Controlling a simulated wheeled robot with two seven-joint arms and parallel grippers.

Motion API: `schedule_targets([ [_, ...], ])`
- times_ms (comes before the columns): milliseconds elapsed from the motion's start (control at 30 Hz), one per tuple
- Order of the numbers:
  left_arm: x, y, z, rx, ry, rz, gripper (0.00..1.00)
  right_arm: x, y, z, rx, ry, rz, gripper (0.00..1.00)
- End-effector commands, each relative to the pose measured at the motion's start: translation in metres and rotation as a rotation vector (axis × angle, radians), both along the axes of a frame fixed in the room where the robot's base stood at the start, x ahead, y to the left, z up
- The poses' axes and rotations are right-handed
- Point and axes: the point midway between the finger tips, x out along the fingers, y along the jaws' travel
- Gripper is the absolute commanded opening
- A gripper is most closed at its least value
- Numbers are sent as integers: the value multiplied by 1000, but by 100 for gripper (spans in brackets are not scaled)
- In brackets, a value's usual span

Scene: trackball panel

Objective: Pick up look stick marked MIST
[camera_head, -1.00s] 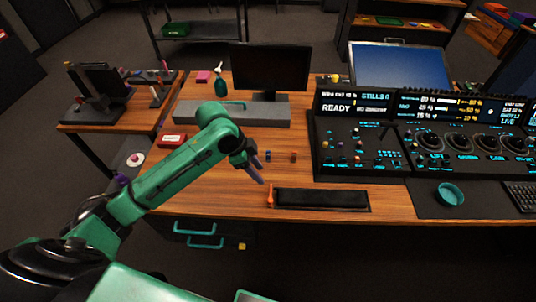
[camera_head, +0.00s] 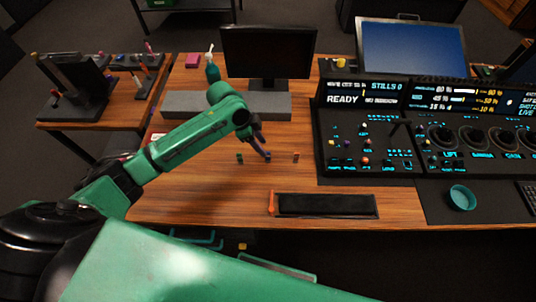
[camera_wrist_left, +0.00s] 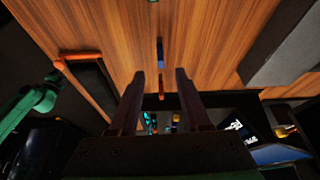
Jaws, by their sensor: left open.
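Several small sticks stand in a row on the wooden desk: a green one (camera_head: 240,158), a blue one mostly behind my gripper, and a red-orange one (camera_head: 296,156). No MIST marking is readable on any of them. My left gripper (camera_head: 262,146) is open and empty, above the row near the blue stick. In the left wrist view its fingers (camera_wrist_left: 160,80) point at the desk. The blue stick (camera_wrist_left: 160,53) and the red-orange stick (camera_wrist_left: 161,88) line up with the gap between them. My right gripper is not in view.
A black tray (camera_head: 328,206) with an orange piece at its left end lies at the desk's front. A control console (camera_head: 370,135) stands right of the row. A grey block (camera_head: 190,104) and a monitor (camera_head: 268,50) stand behind. Bare wood surrounds the sticks.

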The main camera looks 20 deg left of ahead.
Motion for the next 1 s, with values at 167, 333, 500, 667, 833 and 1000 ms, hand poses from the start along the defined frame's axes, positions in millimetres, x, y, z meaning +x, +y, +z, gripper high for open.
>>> schedule_targets([
  [167,2,-11,-21,0,2,0,48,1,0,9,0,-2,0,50],
  [333,6,-21,-50,1,1,1,48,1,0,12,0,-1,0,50],
  [500,7,-22,-55,2,-3,0,48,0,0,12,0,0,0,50],
  [667,7,-22,-55,2,-2,0,13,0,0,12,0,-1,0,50],
  [833,7,-22,-55,2,-2,0,0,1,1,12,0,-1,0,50],
  [1000,7,-22,-55,2,-1,1,0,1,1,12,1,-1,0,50],
])
